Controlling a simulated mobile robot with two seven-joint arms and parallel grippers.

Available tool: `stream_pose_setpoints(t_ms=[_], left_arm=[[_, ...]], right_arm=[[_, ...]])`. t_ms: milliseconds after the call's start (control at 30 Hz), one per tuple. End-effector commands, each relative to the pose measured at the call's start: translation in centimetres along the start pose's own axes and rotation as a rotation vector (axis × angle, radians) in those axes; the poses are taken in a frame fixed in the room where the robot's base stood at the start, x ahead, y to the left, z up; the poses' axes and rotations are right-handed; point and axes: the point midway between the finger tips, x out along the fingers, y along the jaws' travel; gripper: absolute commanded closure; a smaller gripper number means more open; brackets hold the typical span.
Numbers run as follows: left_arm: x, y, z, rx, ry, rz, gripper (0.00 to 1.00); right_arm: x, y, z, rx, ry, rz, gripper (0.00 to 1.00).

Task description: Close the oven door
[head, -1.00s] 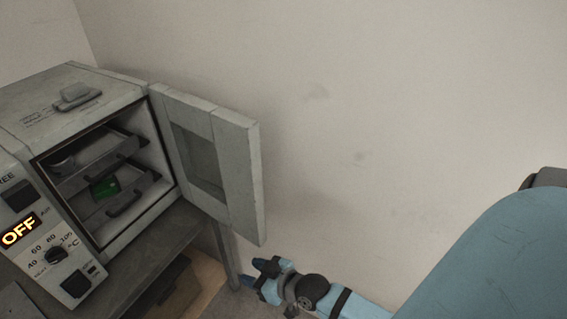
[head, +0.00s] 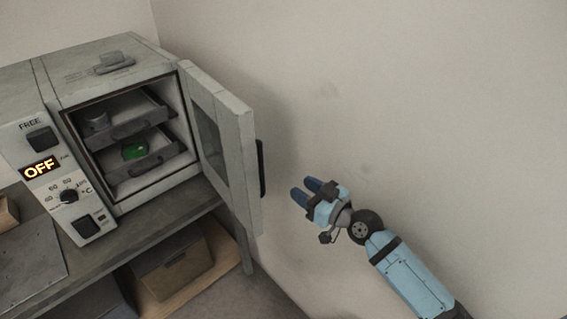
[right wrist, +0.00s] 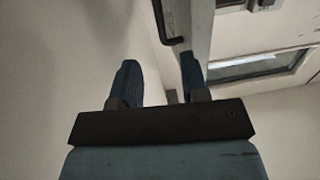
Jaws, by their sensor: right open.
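The grey oven (head: 120,120) stands on a table at the left of the head view. Its door (head: 222,135) is swung wide open, hinged on the right side of the opening, with a dark handle (head: 261,168) on its outer face. My right gripper (head: 312,187) is open and empty, to the right of the door and apart from it, near the wall. In the right wrist view the open fingers (right wrist: 160,85) point toward the door edge and the dark handle (right wrist: 165,25). My left gripper is not in view.
A table (head: 150,225) carries the oven, with a box (head: 175,272) on a shelf below. The plain wall (head: 400,90) is close behind my right arm.

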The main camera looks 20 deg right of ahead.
Motion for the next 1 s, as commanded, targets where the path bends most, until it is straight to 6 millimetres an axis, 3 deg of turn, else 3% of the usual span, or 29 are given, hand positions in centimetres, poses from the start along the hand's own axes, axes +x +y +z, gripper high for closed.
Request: stream_pose_setpoints(t_ms=[267,700,1000], left_arm=[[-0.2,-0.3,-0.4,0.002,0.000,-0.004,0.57],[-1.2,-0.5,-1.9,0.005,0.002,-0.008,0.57],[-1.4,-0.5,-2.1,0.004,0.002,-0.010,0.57]], right_arm=[[1.7,0.2,-0.7,0.001,0.013,-0.002,0.59],[10.6,0.2,-0.8,0.000,0.012,-0.002,0.59],[13.8,0.2,-0.6,-0.001,0.010,-0.003,0.59]])
